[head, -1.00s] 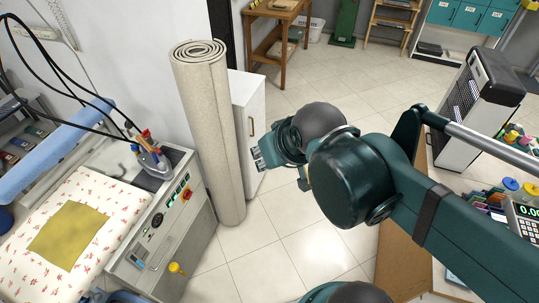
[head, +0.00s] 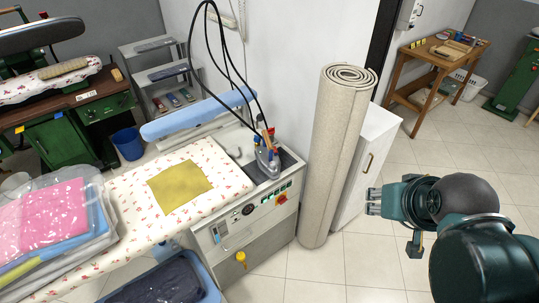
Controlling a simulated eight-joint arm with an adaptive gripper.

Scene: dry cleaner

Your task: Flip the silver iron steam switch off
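The silver iron (head: 267,160) stands on a dark rest at the back right corner of the ironing station, with black cables rising from it. Which switch is for the steam is too small to tell. My gripper (head: 374,201) is at the right, in front of the white cabinet and well apart from the station. Its fingers are too small to tell open from shut.
A rolled carpet (head: 337,150) stands upright between the station and my gripper, beside a white cabinet (head: 372,165). A yellow cloth (head: 180,187) lies on the flowered ironing board (head: 130,205). Tiled floor is free around my arm.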

